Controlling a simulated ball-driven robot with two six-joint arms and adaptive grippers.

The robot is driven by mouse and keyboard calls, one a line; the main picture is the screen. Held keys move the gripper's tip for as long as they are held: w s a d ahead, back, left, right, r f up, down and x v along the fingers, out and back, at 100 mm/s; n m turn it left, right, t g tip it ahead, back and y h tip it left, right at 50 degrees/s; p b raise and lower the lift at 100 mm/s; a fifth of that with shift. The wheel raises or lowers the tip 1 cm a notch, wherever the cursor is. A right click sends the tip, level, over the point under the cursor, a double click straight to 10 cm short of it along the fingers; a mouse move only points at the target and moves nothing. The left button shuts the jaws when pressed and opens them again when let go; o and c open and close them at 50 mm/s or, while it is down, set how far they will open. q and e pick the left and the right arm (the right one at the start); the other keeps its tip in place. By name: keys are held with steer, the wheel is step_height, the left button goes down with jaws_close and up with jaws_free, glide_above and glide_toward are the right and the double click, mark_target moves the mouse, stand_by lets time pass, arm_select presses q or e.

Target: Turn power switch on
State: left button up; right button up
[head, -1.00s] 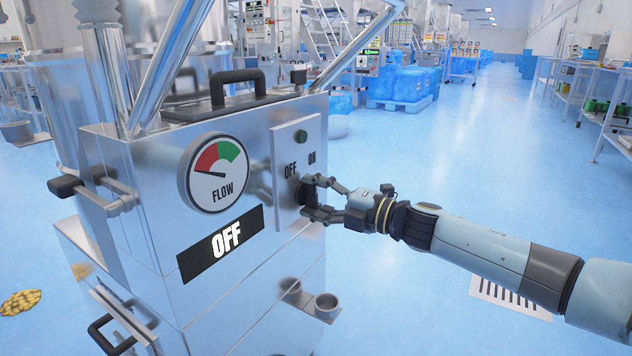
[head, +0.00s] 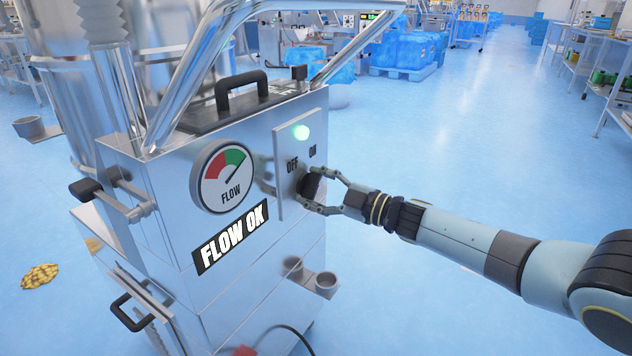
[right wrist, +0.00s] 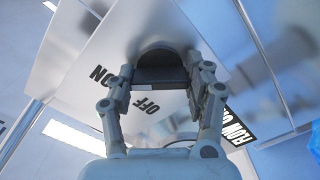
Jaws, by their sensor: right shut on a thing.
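The power switch (head: 311,186) is a black knob on a steel plate (head: 287,205) marked OFF and ON, on the side of a steel machine. My right gripper (head: 318,192) is shut on the knob. In the right wrist view the knob (right wrist: 160,72) sits between the two fingers, with the OFF and ON labels beside it. My left gripper is not in view.
A black carry handle (head: 243,90) tops the machine, and a side lever (head: 105,195) sticks out left. A small cup on a bracket (head: 325,283) is below the switch. A yellow item (head: 40,276) lies on the floor.

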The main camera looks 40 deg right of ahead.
steer(key=shift+f+m, duration=0.1)
steer(key=shift+m, duration=0.4)
steer(key=o, duration=1.2)
steer(key=v, duration=1.2)
